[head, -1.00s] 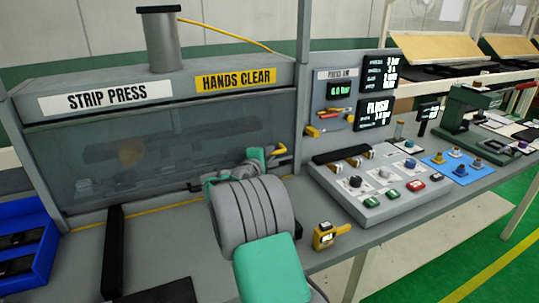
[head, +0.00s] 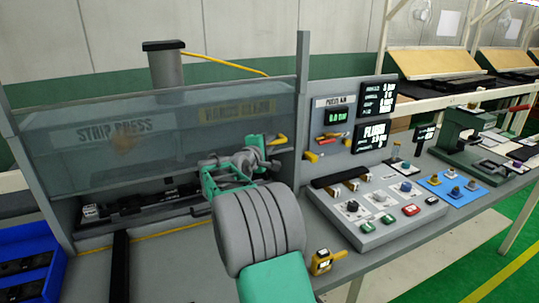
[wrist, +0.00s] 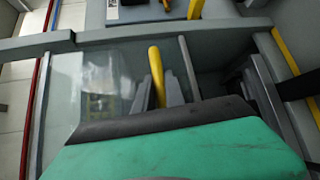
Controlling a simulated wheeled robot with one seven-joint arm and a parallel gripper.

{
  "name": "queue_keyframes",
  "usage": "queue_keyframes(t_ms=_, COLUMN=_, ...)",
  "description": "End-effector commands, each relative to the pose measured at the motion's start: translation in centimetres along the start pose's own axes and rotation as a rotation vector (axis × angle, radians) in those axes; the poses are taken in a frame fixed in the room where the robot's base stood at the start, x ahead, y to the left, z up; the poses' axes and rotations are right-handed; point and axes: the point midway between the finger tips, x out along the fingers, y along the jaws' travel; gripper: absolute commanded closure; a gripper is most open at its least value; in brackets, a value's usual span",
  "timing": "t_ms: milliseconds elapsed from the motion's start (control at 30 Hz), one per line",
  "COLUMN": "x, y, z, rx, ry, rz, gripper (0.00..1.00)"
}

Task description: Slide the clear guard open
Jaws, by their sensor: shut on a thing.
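The clear guard (head: 95,140) is a see-through panel on the front of the strip press. It is raised in front of the labels, and the space below its lower edge is uncovered. Its yellow handle (head: 278,141) is near the right end; in the wrist view the handle (wrist: 156,72) stands between the grey fingers. My gripper (head: 258,153) is shut on the handle; in the wrist view the gripper (wrist: 160,95) covers part of it. The green wrist housing hides the lower part of the wrist view.
The right post (head: 303,95) of the press stands close beside my gripper. A button panel (head: 375,232) and a yellow device (head: 321,262) are on the bench to the right. A blue bin (head: 40,255) is at the left edge.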

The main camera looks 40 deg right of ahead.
Motion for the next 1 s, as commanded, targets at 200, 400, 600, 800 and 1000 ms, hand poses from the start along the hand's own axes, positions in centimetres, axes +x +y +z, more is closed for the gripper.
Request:
queue_keyframes(t_ms=200, x=-0.6, y=3.9, z=0.5, rx=0.002, ry=0.001, rz=0.003, gripper=1.00)
queue_keyframes(t_ms=400, x=-0.7, y=4.7, z=0.7, rx=0.001, ry=0.001, rz=0.002, gripper=1.00)
queue_keyframes(t_ms=600, x=-0.7, y=4.7, z=0.7, rx=0.001, ry=0.001, rz=0.002, gripper=1.00)
queue_keyframes(t_ms=800, x=-0.7, y=4.6, z=0.7, rx=0.000, ry=0.001, rz=0.001, gripper=0.77)
queue_keyframes(t_ms=1000, x=-0.7, y=4.5, z=0.7, rx=0.000, ry=0.000, rz=0.000, gripper=0.64)
